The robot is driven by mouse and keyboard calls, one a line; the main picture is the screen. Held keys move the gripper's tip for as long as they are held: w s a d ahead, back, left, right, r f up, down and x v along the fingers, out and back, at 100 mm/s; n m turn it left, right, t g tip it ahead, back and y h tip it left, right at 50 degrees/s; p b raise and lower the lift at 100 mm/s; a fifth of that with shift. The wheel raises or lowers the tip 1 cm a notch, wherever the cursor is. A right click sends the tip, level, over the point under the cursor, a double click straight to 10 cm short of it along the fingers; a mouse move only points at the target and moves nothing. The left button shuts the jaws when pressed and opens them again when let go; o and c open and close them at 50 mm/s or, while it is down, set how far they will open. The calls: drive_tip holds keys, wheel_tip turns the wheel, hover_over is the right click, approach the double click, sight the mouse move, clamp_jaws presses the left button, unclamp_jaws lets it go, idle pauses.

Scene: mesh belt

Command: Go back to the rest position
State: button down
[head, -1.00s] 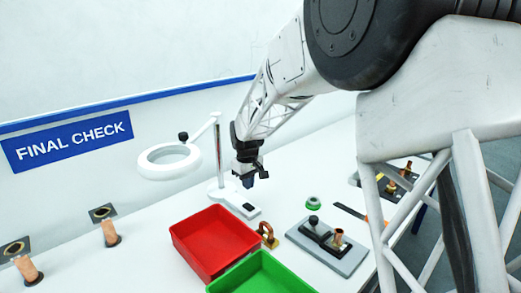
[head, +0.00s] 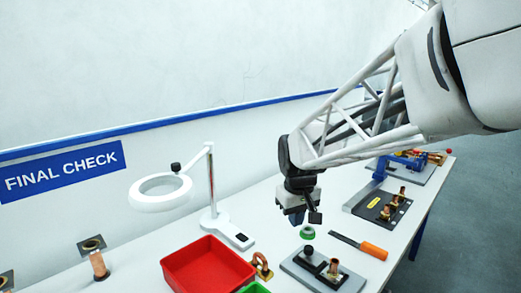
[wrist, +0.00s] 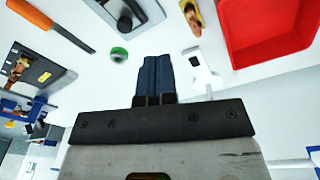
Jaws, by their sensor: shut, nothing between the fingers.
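My gripper (head: 294,214) hangs above the white bench in the head view, to the right of the magnifier lamp and just above a green tape roll. In the wrist view my gripper (wrist: 155,75) shows its dark blue fingers together, with nothing between them. The fingers are clear of the bench and touch no object in view.
A red tray (head: 208,265), a ring lamp (head: 162,192), a copper part (head: 262,265) and a grey fixture (head: 323,272) stand nearby. The green roll (head: 307,232) and an orange-handled file (head: 373,250) lie close. A dark plate (head: 378,207) with copper fittings lies farther right.

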drive_tip(key=s+d+m, duration=0.2)
drive_tip(key=s+d, duration=0.3)
drive_tip(key=s, duration=0.7)
drive_tip(key=s+d+m+t, duration=0.1)
drive_tip(key=s+d, duration=0.3)
drive_tip(key=s, duration=0.9)
drive_tip(key=shift+s+d+f+m, duration=0.2)
drive_tip(key=shift+d+f+m, duration=0.2)
drive_tip(key=shift+m, duration=0.5)
drive_tip(key=shift+w+a, duration=0.1)
drive_tip(key=shift+w, duration=0.05)
